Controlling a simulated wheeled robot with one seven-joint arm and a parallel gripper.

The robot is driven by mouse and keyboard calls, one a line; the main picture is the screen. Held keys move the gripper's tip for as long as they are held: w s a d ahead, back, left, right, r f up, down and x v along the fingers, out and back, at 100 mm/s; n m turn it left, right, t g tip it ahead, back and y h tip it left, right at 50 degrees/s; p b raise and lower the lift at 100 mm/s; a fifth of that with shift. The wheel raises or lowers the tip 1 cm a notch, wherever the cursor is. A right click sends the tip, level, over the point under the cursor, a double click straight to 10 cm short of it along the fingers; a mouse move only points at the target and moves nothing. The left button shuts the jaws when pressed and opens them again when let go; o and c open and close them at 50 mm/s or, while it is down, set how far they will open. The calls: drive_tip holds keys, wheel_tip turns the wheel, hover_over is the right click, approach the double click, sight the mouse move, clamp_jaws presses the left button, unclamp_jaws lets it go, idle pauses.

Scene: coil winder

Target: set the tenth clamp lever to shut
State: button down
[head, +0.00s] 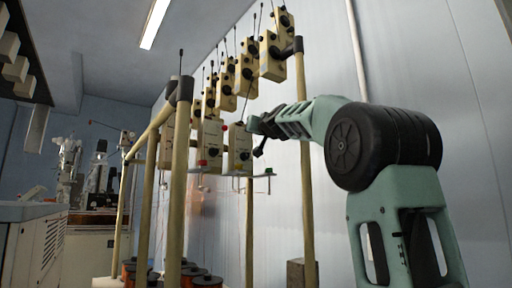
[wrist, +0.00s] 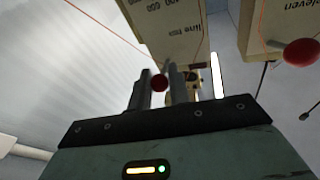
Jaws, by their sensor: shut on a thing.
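The tenth tension box (wrist: 172,32), cream with a label that seems to read "line ten", hangs at the top middle of the wrist view. Its clamp lever's red knob (wrist: 159,83) is between the two dark fingers of my gripper (wrist: 159,88), which is shut on it. The lever's shaft is mostly hidden by the fingers, so its angle is unclear. In the head view my gripper (head: 256,124) is at the right side of a lower cream box (head: 238,142); the grasp itself is too small to see there.
The box marked "eleven" (wrist: 282,22) is close at right, with its own red knob (wrist: 301,52) sticking out. Cream posts (head: 178,190) and an upper row of boxes (head: 271,58) surround my arm. Orange spools (head: 207,282) stand below. A pale wall is behind.

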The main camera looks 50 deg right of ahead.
drive_tip(key=shift+w+f+m+t+h+b, duration=0.15)
drive_tip(key=shift+f+t+h+b, duration=0.3)
drive_tip(key=shift+b, duration=1.45)
drive_tip(key=shift+w+f+m+t+h+b, duration=0.1)
drive_tip(key=shift+f+m+t+h+b, duration=0.3)
drive_tip(key=shift+b, duration=1.45)
drive_tip(key=shift+r+t+b, duration=0.15)
drive_tip(key=shift+t+b, duration=0.2)
drive_tip(key=shift+b, duration=0.55)
drive_tip(key=c, duration=1.3)
unclamp_jaws()
drive_tip(key=shift+c, duration=0.2)
drive_tip(key=shift+s, duration=0.1)
drive_tip(key=b+v, duration=1)
drive_tip(key=v, duration=0.7)
drive_tip(key=shift+s+a, duration=0.1)
drive_tip(key=shift+s, duration=0.05)
